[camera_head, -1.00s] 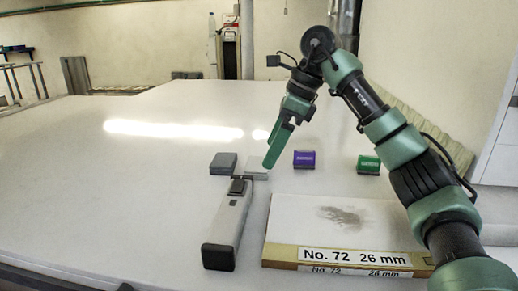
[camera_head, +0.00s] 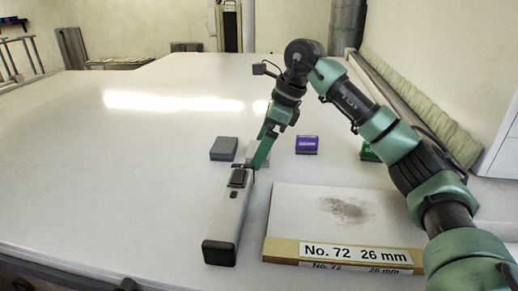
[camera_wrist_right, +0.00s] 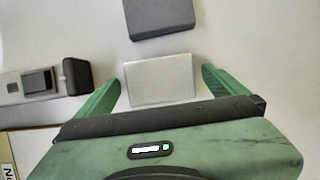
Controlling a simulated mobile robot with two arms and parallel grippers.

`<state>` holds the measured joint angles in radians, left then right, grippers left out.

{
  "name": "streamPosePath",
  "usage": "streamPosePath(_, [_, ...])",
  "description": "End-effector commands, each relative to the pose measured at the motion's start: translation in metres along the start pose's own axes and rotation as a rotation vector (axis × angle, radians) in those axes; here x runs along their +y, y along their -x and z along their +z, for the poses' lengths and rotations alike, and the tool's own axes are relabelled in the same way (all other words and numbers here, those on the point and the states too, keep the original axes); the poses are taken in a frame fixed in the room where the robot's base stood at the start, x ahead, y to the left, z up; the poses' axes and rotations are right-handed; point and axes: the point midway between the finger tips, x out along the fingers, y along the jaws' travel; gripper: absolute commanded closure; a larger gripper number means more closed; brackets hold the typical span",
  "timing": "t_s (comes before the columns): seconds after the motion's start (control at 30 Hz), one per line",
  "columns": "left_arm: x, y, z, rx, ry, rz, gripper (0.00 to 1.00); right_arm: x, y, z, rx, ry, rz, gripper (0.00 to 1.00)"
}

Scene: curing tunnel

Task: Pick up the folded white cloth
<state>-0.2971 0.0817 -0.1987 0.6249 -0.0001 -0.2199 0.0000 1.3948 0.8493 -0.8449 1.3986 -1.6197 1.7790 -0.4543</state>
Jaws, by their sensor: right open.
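The folded white cloth (camera_wrist_right: 158,80) is a flat, pale rectangle on the table. In the wrist view it lies between the two spread fingers of my right gripper (camera_wrist_right: 158,88), with a gap on each side. In the head view the cloth (camera_head: 241,152) is partly hidden behind the green finger of my right gripper (camera_head: 259,161). The gripper is open, points down and holds nothing. My left gripper is not in view.
A dark grey block (camera_head: 224,148) sits just beyond the cloth. A grey handheld device (camera_head: 229,220) lies close on the near side. A purple block (camera_head: 307,145), a green block (camera_head: 368,152) and a labelled board (camera_head: 340,225) are right. The table's left is clear.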

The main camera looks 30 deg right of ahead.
Motion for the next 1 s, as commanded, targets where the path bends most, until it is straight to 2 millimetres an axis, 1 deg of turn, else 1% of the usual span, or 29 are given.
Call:
streamPosePath(0.17, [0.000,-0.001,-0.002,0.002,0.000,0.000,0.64,0.000,0.000,0.000,0.000,0.000,-0.001,0.00])
streamPosePath(0.2, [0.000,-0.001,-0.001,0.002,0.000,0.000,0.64,0.000,0.000,0.000,0.000,0.000,-0.001,0.11])
streamPosePath(0.27, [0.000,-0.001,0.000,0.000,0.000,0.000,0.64,0.000,0.000,0.000,0.000,0.000,-0.001,0.28])
streamPosePath(0.3, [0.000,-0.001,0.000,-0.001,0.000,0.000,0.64,0.000,0.000,0.000,0.000,0.000,-0.001,0.39])
streamPosePath(0.37, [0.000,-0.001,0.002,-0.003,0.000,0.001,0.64,0.000,0.000,0.000,0.000,0.000,0.000,0.56])
streamPosePath(0.4, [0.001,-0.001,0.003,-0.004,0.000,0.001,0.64,0.000,0.000,0.000,0.000,0.000,-0.001,0.59])
streamPosePath(0.63, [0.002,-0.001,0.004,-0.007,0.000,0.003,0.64,0.000,0.000,0.000,0.000,0.000,-0.001,0.60])
streamPosePath(0.77, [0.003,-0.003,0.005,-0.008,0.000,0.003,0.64,-0.001,0.005,0.003,-0.002,0.000,-0.001,0.60])
streamPosePath(0.87, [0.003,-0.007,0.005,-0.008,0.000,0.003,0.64,-0.001,0.015,0.007,-0.003,0.001,-0.002,0.60])
streamPosePath(0.97, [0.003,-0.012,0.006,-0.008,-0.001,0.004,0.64,0.000,0.032,0.014,-0.005,0.002,-0.005,0.60])
streamPosePath(1.0, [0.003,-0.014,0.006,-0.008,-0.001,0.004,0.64,-0.001,0.041,0.018,-0.005,0.002,-0.005,0.60])
